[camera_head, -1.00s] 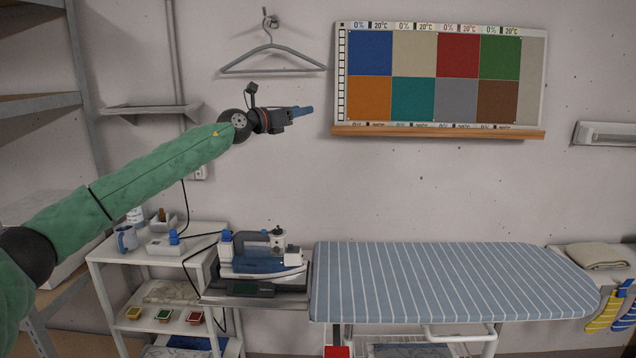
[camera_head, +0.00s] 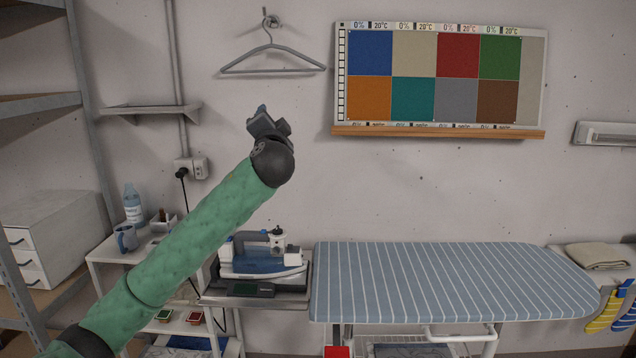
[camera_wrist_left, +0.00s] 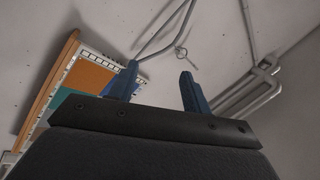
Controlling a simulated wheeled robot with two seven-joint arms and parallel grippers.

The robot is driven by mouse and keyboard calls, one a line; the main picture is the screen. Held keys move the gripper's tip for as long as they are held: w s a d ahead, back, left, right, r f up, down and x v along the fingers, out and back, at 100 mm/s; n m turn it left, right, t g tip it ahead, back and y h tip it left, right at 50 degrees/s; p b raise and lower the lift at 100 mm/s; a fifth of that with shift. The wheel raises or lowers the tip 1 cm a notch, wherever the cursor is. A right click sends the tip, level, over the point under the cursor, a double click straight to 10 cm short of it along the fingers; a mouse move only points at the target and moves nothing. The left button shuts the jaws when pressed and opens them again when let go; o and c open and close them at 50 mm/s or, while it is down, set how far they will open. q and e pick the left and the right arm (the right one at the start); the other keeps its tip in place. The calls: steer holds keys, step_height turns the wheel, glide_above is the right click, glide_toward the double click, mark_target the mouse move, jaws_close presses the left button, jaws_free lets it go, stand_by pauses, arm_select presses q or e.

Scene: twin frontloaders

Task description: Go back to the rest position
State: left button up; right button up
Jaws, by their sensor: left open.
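My left gripper (camera_head: 264,117) is at the end of my green-sleeved arm, raised in front of the wall below the hanger and pointing away and up. In the left wrist view its two blue fingers (camera_wrist_left: 158,88) stand apart with nothing between them. The wall and part of the colour board show beyond them. My right gripper is not in either view.
An ironing board (camera_head: 440,283) stands at centre right, with an iron (camera_head: 262,257) on a tray at its left end. A colour chart board (camera_head: 436,76) and a wire hanger (camera_head: 272,52) are on the wall.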

arm_select(q)
steer(key=s+a+f+n+g+h, duration=0.15)
steer(key=s+f+g, duration=0.25)
steer(key=s+f, duration=0.75)
steer(key=s+f+n+g+h, duration=0.15)
steer(key=s+f+g, duration=0.25)
steer(key=f, duration=1.5)
steer(key=s+a+f+n+g+h, duration=0.15)
steer(key=s+f+g, duration=0.25)
steer(key=s+f, duration=0.75)
steer(key=s+a+f+n+g, duration=0.1)
steer(key=s+f+n+g, duration=0.2)
steer(key=s+f, duration=2.7)
steer(key=f+g, duration=0.1)
steer(key=g, duration=0.3)
steer(key=shift+s+a, duration=0.2)
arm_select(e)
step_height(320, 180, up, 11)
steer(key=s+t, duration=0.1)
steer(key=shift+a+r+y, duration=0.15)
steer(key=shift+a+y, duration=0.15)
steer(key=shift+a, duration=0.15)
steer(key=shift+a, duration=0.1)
